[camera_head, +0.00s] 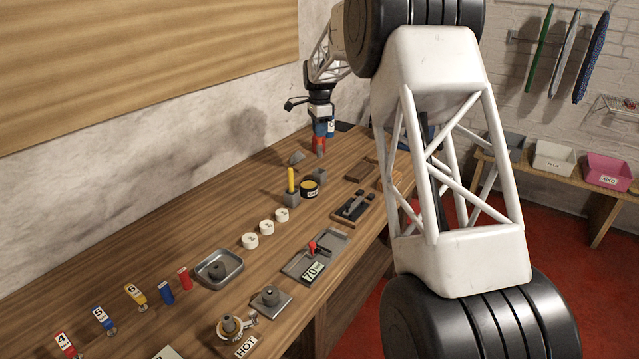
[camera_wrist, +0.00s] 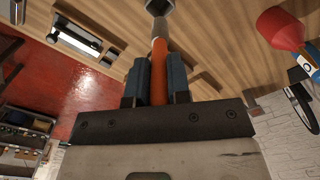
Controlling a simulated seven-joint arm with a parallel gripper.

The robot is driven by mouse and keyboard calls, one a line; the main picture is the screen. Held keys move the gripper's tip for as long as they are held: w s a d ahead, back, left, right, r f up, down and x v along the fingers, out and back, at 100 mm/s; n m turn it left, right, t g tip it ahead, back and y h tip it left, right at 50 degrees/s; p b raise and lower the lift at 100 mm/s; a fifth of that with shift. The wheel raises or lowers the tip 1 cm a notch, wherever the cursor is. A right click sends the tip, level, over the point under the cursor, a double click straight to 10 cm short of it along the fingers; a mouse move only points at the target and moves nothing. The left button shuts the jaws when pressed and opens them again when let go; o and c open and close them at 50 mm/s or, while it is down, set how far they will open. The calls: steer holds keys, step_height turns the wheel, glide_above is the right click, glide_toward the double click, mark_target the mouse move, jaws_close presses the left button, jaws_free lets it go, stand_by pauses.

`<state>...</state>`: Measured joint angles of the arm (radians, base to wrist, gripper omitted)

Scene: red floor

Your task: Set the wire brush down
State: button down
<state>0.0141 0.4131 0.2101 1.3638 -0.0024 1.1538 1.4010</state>
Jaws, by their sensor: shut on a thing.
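My gripper (camera_wrist: 158,82) is shut on the orange handle of the wire brush (camera_wrist: 160,62). The handle sits between the two blue-grey fingers. A grey shaft and a wider dark grey end point away from the gripper over the wooden bench. I cannot make out bristles. In the head view my gripper (camera_head: 320,128) is small and far off, above the bench's back end near the wall. Orange-red shows just below it. I cannot tell whether the brush touches the bench.
My arm hides part of the bench's right edge.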

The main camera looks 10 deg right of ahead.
glide_above(319, 157)
steer(key=shift+w+d+f, duration=0.1)
steer(key=shift+w+f, duration=0.15)
steer(key=shift+f, duration=1)
steer(key=shift+w+d+f, duration=0.1)
steer(key=shift+w+f, duration=0.1)
steer(key=shift+f, duration=1.05)
steer(key=shift+f, duration=2.5)
steer(key=shift+f, duration=0.15)
steer(key=c, duration=1.1)
jaws_free()
step_height(319, 157, up, 12)
steer(key=shift+r, duration=0.2)
